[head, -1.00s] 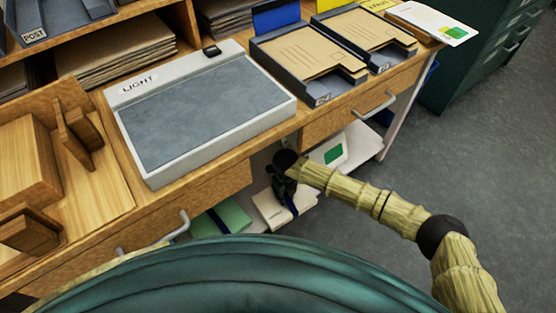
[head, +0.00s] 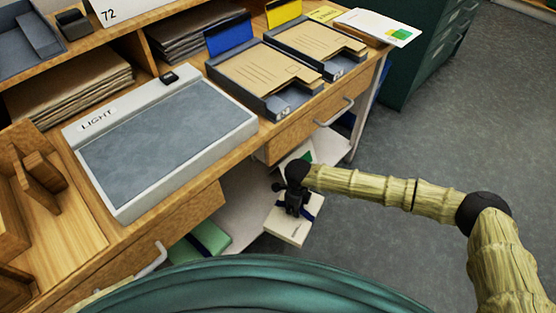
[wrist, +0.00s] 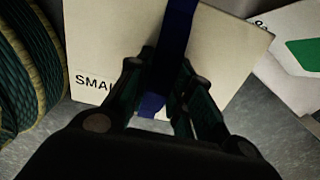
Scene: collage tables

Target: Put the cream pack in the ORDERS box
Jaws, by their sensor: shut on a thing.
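The cream pack (head: 289,226) has a dark blue band around it and sits at the front of the low shelf under the table. My gripper (head: 294,205) is shut on it at the band. In the wrist view the pack (wrist: 230,50) shows the letters "SMA", with the rest hidden by my gripper (wrist: 165,95). The pack's edge sticks out past the shelf front in the head view. I see no box labelled ORDERS.
A green pack (head: 208,238) lies to the left on the low shelf (head: 240,190). A white pack with a green patch (head: 302,152) is behind my gripper; it also shows in the wrist view (wrist: 290,55). A drawer with a handle (head: 333,112) hangs above. Open floor (head: 440,130) lies to the right.

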